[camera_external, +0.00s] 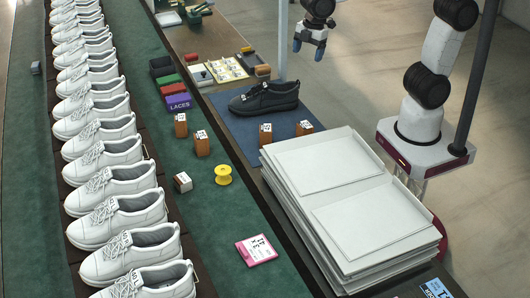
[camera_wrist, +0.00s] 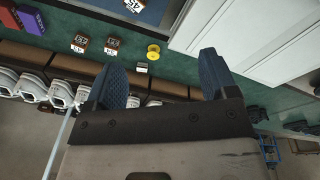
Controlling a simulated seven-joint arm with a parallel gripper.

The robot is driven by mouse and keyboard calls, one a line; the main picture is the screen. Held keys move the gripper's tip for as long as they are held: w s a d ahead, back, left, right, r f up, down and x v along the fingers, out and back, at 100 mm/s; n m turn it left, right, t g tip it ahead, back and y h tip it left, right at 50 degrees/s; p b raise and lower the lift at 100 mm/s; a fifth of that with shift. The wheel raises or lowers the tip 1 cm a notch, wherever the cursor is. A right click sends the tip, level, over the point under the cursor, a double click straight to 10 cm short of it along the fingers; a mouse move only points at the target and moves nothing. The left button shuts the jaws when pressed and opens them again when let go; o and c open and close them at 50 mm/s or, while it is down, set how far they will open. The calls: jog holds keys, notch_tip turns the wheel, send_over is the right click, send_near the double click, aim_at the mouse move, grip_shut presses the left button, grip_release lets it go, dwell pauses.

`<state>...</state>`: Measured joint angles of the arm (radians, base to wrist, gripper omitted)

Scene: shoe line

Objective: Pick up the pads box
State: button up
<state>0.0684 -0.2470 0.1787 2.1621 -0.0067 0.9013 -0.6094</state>
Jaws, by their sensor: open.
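A row of small boxes stands on the green mat left of centre in the external view: a purple box labelled LACES (camera_external: 179,102), a red box (camera_external: 173,89), a green box (camera_external: 168,79) and a black box (camera_external: 161,66). I cannot read a pads label, so I cannot tell which is the pads box. My gripper (camera_external: 308,50) hangs at the top, right of these boxes and well apart from them. It is open and empty. In the wrist view its two blue fingers (camera_wrist: 162,78) are spread, with the purple box (camera_wrist: 32,20) at the upper left.
White shoes (camera_external: 105,153) line the left. A black shoe (camera_external: 264,98) sits on a blue mat. White stacked trays (camera_external: 375,225) rise front right. Orange-brown labelled blocks (camera_external: 202,145), a yellow spool (camera_external: 223,176) and a pink-edged card (camera_external: 256,250) stand about. The green mat has bare stretches.

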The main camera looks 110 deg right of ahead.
jog(key=w+d+f+n, duration=0.2)
jog(key=w+f+n, duration=0.15)
jog(key=w, duration=0.75)
jog(key=n+g, duration=0.2)
jog(key=n, duration=0.5)
send_over(201, 135)
jog(key=f, duration=2.2)
jog(key=shift+s+d+f, duration=0.1)
jog(key=shift+s+f, duration=0.1)
jog(key=shift+f, duration=0.15)
jog(key=shift+w+d+f+n, duration=0.1)
jog(key=shift+w+f+n, duration=0.1)
jog(key=shift+f+n, duration=0.15)
jog(key=shift+f, duration=1.3)
jog(key=shift+f, duration=2.55)
